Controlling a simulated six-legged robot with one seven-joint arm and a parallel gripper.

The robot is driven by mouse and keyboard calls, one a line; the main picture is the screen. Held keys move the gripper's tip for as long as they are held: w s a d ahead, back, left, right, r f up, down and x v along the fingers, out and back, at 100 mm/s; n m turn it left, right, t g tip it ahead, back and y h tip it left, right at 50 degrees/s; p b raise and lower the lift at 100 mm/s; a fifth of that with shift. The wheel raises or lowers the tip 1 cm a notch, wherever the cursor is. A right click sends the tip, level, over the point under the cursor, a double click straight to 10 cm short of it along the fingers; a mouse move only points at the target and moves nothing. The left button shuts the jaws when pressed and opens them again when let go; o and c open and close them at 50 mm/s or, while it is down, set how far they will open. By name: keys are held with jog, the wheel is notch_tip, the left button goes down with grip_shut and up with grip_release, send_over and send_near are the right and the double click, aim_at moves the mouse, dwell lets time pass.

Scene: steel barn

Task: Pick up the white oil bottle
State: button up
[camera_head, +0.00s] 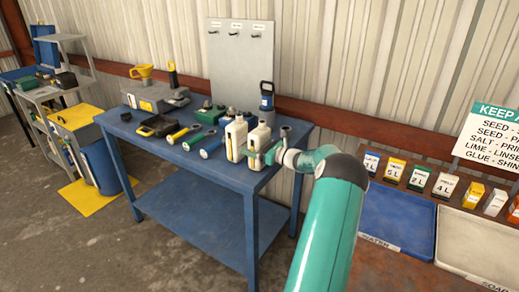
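Two white bottles stand side by side near the front right edge of the blue workbench (190,165). The left white bottle (236,138) is upright, with a label too small to read. The right white bottle (260,135) is upright just beside it. I cannot tell which one is the oil bottle. My gripper (256,158) is at the lower front of the right bottle, reaching in from the right at the end of my teal arm. Its fingers overlap that bottle in the picture. Whether they touch or close on it is too small to tell.
A grey case (155,95) sits at the back left. Blue (397,222) and white trays lie at right.

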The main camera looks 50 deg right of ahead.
jog(key=shift+r, duration=0.1)
jog(key=c, duration=0.6)
jog(key=shift+c, duration=0.3)
